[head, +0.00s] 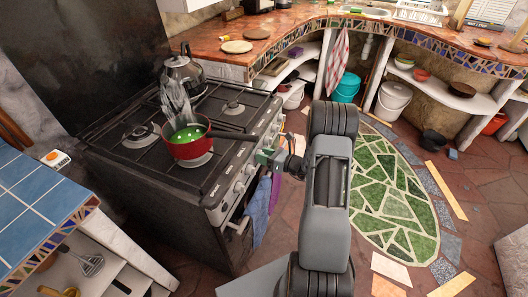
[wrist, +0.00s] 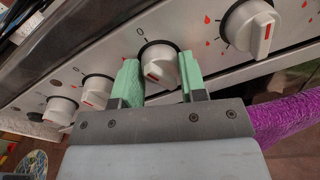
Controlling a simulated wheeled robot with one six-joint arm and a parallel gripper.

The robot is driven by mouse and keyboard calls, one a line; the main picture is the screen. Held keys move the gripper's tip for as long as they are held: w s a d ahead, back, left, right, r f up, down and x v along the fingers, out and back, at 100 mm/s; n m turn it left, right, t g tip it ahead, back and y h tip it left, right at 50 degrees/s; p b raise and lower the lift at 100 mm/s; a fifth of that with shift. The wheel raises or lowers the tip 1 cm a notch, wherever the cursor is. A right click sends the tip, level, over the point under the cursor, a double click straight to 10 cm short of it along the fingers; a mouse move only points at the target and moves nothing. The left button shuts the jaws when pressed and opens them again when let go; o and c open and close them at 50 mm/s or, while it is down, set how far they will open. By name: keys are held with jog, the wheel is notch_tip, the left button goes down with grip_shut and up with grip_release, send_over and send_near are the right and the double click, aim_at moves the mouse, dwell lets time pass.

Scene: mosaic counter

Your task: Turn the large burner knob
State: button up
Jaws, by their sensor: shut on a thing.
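The stove (head: 150,200) stands at the left in the head view, with a row of white knobs (head: 238,188) on its front panel. My gripper (head: 268,157) is at the panel, towards its far end. In the wrist view its green fingers (wrist: 159,62) are on both sides of one white knob (wrist: 162,70), which has a red mark on its lower face. A "0" is printed above that knob. More knobs show to the left (wrist: 97,91) and upper right (wrist: 252,28). I cannot tell from the labels which burner the held knob serves.
A red pot (head: 190,149) with green contents sits on a burner, with steam-like wisps above it. A kettle (head: 183,76) stands behind it. Cloths (head: 257,211) hang on the oven front. A blue-tiled counter (head: 40,205) is at the left; the floor right of my arm is open.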

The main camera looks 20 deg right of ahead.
jog(key=shift+m+p, duration=0.95)
jog(key=shift+m, duration=0.55)
jog(key=o, duration=0.9)
jog(key=shift+d, duration=0.1)
jog(key=v, duration=1.3)
jog(key=shift+s+d+r, duration=0.15)
jog(key=shift+d, duration=0.2)
